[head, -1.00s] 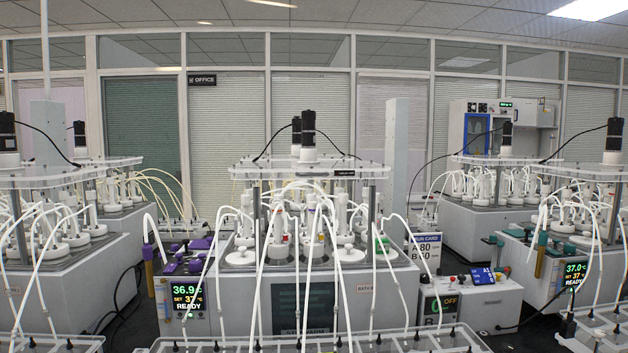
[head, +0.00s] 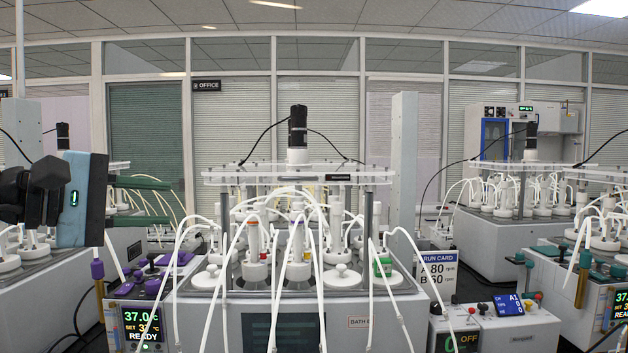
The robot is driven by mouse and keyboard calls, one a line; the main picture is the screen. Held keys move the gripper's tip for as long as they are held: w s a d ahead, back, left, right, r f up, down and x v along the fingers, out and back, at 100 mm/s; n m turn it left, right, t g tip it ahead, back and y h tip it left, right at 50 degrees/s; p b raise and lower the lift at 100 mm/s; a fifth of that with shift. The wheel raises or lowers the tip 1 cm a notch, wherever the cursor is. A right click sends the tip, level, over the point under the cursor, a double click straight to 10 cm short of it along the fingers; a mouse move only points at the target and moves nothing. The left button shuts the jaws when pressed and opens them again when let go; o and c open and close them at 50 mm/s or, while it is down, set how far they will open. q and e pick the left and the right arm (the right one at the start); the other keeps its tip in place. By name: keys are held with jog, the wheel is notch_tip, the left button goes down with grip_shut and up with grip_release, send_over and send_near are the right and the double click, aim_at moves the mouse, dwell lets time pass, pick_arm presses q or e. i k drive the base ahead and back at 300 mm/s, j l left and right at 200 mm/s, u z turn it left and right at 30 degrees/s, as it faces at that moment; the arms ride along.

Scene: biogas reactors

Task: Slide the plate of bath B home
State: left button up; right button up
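Bath B (head: 360,322), named by a label on its white front, stands in the middle of the head view. Its clear, flat plate (head: 240,178) lies level on posts above several white-lidded reactors, with a black motor (head: 298,128) upright on it. I cannot tell how far the plate is from its end position. My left gripper (head: 168,202) is at the left, with a blue-faced body and two dark green fingers, one above the other. The fingers are apart, with nothing seen held. The gripper is left of the plate and looks apart from it. My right gripper is not in view.
White tubes (head: 232,265) hang in front of bath B. A control panel reading 37.0 (head: 143,322) is at its left, a run card (head: 437,270) and grey box (head: 515,328) at its right. A tall white column (head: 403,160) stands behind. Other baths are on both sides.

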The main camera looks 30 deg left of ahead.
aim_at(300, 166)
jog(key=i, duration=1.05)
